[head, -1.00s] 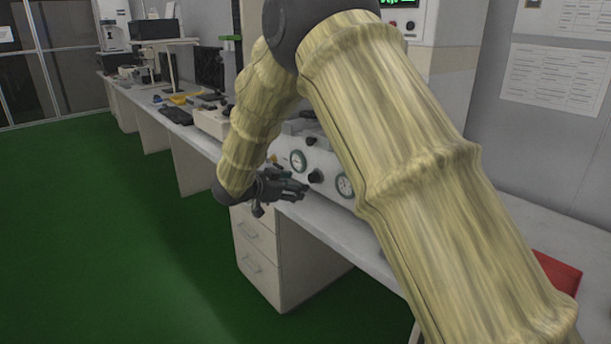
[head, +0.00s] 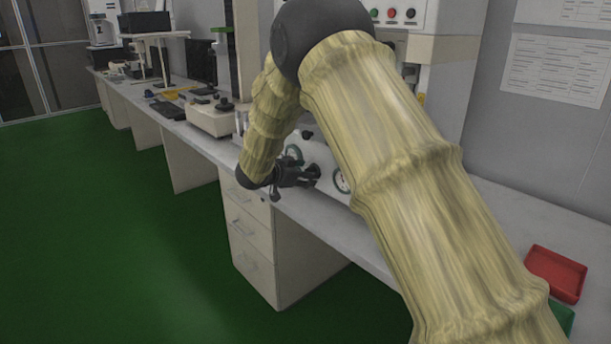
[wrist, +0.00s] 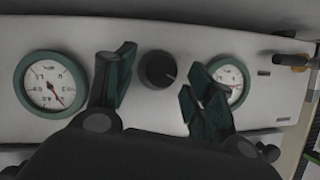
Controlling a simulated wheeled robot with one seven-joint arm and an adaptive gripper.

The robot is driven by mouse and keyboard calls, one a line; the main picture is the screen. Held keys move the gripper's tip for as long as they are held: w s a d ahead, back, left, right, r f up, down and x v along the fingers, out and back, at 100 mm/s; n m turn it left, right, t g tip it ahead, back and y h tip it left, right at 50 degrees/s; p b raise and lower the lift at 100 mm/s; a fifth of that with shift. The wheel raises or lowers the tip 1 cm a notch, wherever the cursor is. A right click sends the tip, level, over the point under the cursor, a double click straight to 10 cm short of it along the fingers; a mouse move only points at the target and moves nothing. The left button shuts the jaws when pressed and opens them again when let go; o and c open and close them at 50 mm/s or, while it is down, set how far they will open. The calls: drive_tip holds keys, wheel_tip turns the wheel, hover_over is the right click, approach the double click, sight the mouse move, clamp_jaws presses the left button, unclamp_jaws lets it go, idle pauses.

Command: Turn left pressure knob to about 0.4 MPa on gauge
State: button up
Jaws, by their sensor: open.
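The pale panel (wrist: 100,35) on the bench carries round gauges with green rims. In the wrist view, one gauge (wrist: 50,84) is left of my gripper, its red needle pointing to the lower right; its scale is too small to read surely. Another gauge (wrist: 228,84) is partly hidden behind the right finger. A black knob (wrist: 158,69) with a pale mark sits between them. My gripper (wrist: 160,88) is open, with one finger on each side of the knob, not visibly gripping it. In the head view my gripper (head: 312,176) is close to the panel front.
Another black knob (head: 307,134) sits higher on the panel. My arm hides part of the panel. A red tray (head: 556,273) and a green tray (head: 562,317) are at the right on the bench. A beige device (head: 210,118) stands farther left.

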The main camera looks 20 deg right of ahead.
drive_tip(key=shift+w+d+f, duration=0.15)
drive_tip(key=shift+w+d, duration=0.1)
drive_tip(key=shift+d, duration=0.1)
drive_tip(key=c, duration=1)
